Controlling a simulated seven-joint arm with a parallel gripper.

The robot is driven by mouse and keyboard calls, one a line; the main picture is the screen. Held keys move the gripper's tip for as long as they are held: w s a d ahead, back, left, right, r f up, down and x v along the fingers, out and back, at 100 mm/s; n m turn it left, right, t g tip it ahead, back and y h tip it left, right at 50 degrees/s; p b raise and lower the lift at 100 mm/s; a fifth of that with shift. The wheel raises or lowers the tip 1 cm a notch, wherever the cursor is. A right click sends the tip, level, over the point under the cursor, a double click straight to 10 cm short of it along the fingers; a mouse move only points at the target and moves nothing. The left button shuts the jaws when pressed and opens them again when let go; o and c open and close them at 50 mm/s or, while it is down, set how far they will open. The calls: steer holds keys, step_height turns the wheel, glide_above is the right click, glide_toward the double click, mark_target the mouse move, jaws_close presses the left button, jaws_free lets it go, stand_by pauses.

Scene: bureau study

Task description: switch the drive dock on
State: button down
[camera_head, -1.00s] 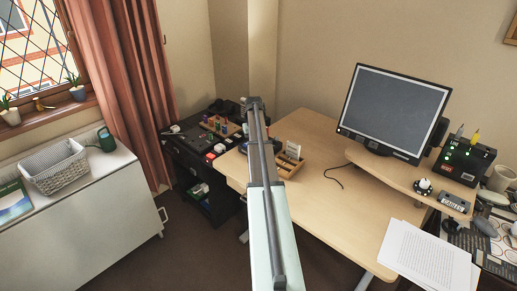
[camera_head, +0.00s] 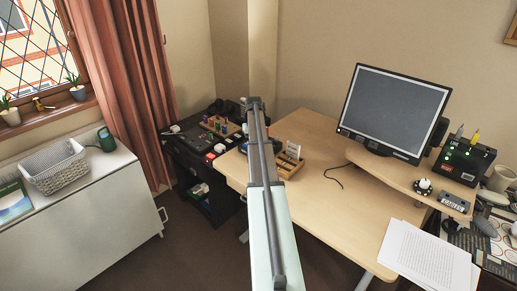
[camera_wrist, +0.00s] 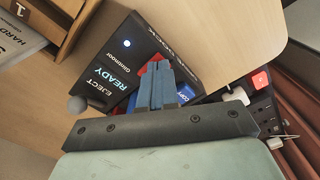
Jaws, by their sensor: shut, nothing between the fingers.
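The drive dock (camera_wrist: 128,62) is a black box in the wrist view, with DOCK on one face and the words EJECT and READY on another. A small pale-blue light glows on it near READY's face. A round grey knob (camera_wrist: 77,104) shows at its lower left side. My gripper (camera_wrist: 158,68) is shut and empty, its blue fingers together in front of the dock's right part and hiding some of it. I cannot tell whether they touch it. Red and blue parts, one marked COPY (camera_wrist: 186,92), show behind the fingers.
A wooden tray (camera_head: 288,162) stands on the desk beside my arm. A monitor (camera_head: 395,108) and a black box with green lights (camera_head: 463,163) stand to the right. A dark side table (camera_head: 185,146) with switches stands left. The desk middle is mostly clear.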

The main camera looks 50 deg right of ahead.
steer(key=shift+r, duration=3.1)
